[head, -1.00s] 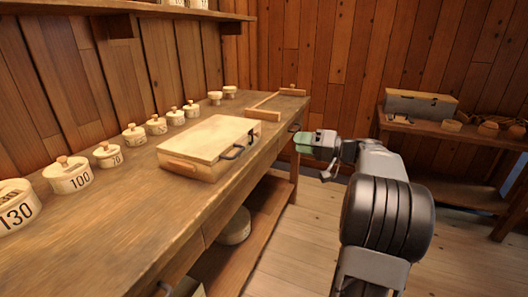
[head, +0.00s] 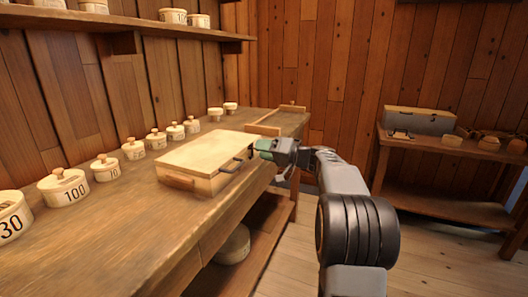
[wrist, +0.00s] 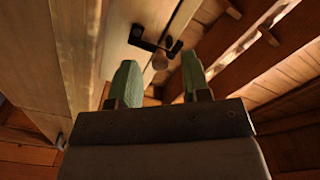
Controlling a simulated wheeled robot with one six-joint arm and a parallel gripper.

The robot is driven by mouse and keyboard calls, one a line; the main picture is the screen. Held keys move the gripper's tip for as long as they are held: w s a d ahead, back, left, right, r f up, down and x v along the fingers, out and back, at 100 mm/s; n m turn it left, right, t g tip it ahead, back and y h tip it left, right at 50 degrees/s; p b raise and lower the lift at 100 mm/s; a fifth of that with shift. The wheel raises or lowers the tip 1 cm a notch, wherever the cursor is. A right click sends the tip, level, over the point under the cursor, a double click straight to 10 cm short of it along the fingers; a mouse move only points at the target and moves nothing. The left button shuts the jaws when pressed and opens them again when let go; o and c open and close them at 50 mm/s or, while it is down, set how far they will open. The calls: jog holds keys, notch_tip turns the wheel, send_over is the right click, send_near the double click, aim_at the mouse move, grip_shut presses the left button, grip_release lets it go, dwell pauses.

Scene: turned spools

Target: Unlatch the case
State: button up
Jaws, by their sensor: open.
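The case (head: 207,152) is a pale wooden box, lid down, on the workbench. I cannot tell whether the fingers touch the case.
The workbench (head: 110,235) has several lidded numbered wooden pots (head: 105,167) along the wall side. A wooden frame (head: 262,130) lies at its far end. A shelf (head: 150,35) hangs above. A side table (head: 440,150) stands right, with open floor between.

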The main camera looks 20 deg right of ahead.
jog(key=shift+w+a, duration=0.1)
jog(key=shift+w, duration=0.05)
jog(key=shift+c, duration=0.3)
grip_shut()
